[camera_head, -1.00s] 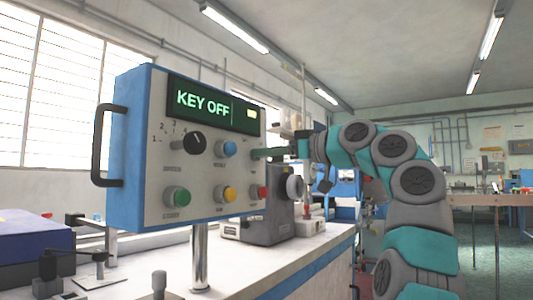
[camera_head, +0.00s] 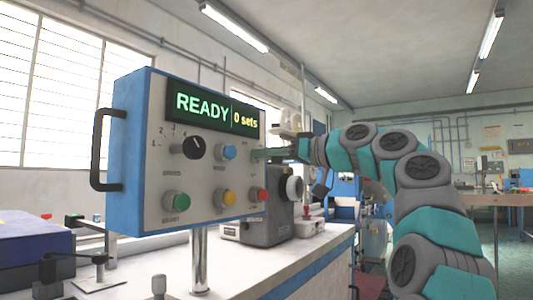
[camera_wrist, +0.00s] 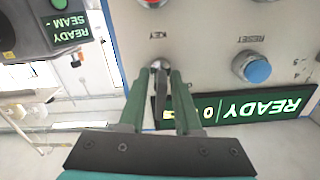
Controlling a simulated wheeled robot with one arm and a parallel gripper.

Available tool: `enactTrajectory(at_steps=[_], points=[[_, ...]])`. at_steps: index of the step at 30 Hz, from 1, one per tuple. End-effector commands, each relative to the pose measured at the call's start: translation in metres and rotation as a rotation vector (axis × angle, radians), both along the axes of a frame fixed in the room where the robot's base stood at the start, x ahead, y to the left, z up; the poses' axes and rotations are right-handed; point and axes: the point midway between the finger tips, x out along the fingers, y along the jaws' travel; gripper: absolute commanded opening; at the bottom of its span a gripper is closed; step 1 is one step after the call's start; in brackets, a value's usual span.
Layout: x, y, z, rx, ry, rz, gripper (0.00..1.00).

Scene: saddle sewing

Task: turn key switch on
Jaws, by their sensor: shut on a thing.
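The control panel (camera_head: 205,185) is a grey-faced box with blue sides on a metal post. Its display (camera_head: 215,111) reads READY and 0 sets. My gripper (camera_head: 266,153) reaches the panel's right edge from the right. In the wrist view, which shows the panel upside down, the green fingers of my gripper (camera_wrist: 160,84) are shut on the small metal key switch (camera_wrist: 158,66), beside the KEY label. The key switch is hidden in the head view.
A blue button (camera_head: 229,152), black selector knob (camera_head: 194,146), and green (camera_head: 176,201), yellow (camera_head: 225,198) and red (camera_head: 259,195) buttons are close by on the panel. A grey machine (camera_head: 268,218) stands behind it on the white bench (camera_head: 240,270).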

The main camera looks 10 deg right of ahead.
Motion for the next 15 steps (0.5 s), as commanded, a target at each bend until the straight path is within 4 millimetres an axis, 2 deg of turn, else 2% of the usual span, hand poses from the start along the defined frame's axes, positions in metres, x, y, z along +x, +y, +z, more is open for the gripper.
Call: enactTrajectory(at_steps=[4,15], points=[[-0.0010,0.0007,0.0055,0.099,0.097,0.003,0.00],[0.0013,-0.0010,0.0039,0.312,0.312,0.001,0.00]])
